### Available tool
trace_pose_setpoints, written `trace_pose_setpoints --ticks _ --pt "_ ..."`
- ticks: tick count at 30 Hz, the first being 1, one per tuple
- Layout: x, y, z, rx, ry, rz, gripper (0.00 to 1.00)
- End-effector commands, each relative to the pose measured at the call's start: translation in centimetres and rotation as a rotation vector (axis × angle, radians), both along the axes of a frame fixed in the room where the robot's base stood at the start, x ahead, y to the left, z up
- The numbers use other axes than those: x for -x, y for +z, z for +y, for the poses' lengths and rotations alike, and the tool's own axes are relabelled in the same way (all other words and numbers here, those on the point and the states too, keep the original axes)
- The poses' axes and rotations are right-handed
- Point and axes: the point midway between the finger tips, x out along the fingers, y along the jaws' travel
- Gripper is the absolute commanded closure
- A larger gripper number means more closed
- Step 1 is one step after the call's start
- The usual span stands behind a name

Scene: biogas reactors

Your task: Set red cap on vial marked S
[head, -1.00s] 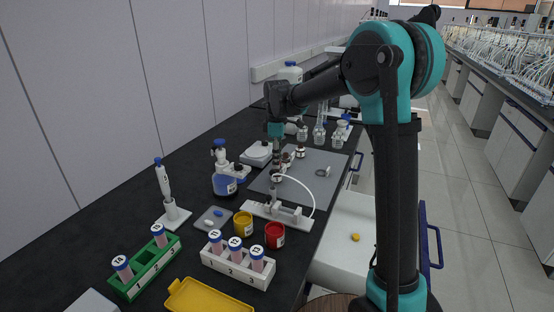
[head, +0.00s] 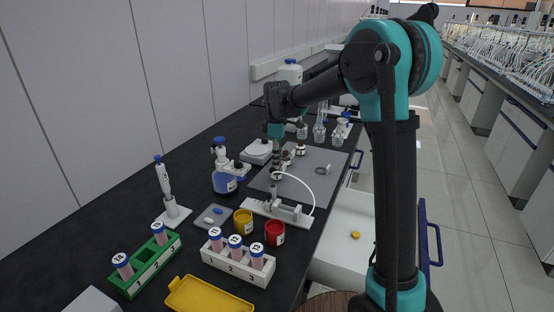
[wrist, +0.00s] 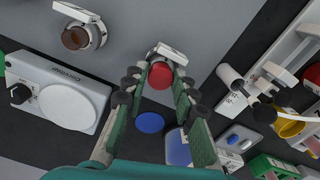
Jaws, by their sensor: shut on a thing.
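My gripper (wrist: 156,90) is shut on a red cap (wrist: 161,75), seen between its fingertips in the wrist view. A vial with a white label (wrist: 172,53) is directly beyond the cap, mostly hidden by it. I cannot tell whether cap and vial touch, and the label's letter is not readable. In the head view my gripper (head: 276,158) points down over the grey mat (head: 310,180), just above a small vial (head: 277,175).
A white balance (wrist: 70,100) and a blue-liquid dispenser bottle (head: 224,183) stand close by. A white fixture with tubing (head: 290,212), yellow (head: 243,222) and red (head: 275,233) pots and tube racks (head: 238,264) are nearer.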

Motion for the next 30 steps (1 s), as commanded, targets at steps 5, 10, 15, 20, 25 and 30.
trace_pose_setpoints --ticks 5,10,15,20,25,30 --pt "0.0 -0.11 0.0 0.0 0.0 0.0 0.82" --pt "-0.01 -0.1 0.0 0.0 0.0 0.0 0.82" --pt "-0.01 -0.1 0.0 0.0 0.0 0.0 0.55" --pt "-0.01 -0.1 0.0 0.0 0.0 0.0 0.49" --pt "-0.01 -0.1 0.0 0.0 0.0 0.0 0.4" --pt "-0.01 -0.1 0.0 0.0 0.0 0.0 0.32"
